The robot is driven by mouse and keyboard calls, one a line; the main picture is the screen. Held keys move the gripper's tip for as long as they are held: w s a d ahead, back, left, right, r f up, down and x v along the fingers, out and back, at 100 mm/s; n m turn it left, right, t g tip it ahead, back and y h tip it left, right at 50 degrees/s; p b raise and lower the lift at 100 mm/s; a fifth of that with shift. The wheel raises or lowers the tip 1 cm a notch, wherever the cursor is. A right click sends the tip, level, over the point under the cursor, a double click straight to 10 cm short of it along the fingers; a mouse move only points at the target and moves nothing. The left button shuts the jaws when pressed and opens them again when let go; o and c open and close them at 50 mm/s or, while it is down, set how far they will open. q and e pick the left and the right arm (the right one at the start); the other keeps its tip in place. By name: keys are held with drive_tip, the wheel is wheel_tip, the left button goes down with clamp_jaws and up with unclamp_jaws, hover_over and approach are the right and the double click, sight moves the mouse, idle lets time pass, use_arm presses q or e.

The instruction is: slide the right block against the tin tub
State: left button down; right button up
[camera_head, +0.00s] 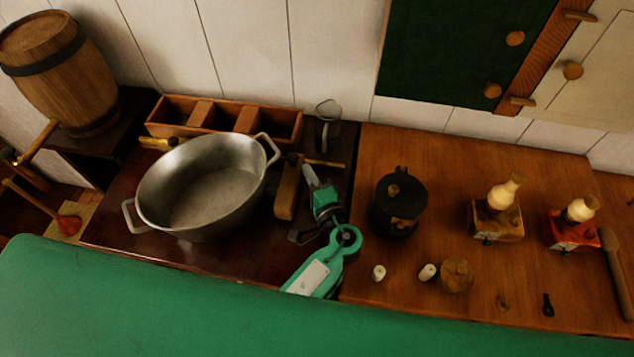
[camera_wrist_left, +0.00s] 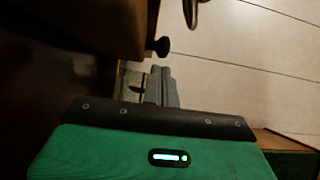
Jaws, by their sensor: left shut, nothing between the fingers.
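The tin tub (camera_head: 165,205) is a grey oval metal tub with two handles, standing on the dark left part of the counter. The right block (camera_head: 287,190) is a brown wooden block standing just right of the tub, near its right handle. A narrow dark gap seems to show between block and tub wall. My left gripper (camera_head: 309,173) is shut and empty, just right of the block, fingers pointing toward the wall. I cannot tell whether it touches the block. In the left wrist view the shut fingers (camera_wrist_left: 161,86) show beside a large brown surface, probably the block. My right gripper is not in view.
Small white pieces (camera_head: 379,272) lie in front.

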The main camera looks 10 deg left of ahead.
sight(288, 162)
use_arm(q)
drive_tip(key=shift+x, duration=0.9)
drive_tip(key=shift+a, duration=2.05)
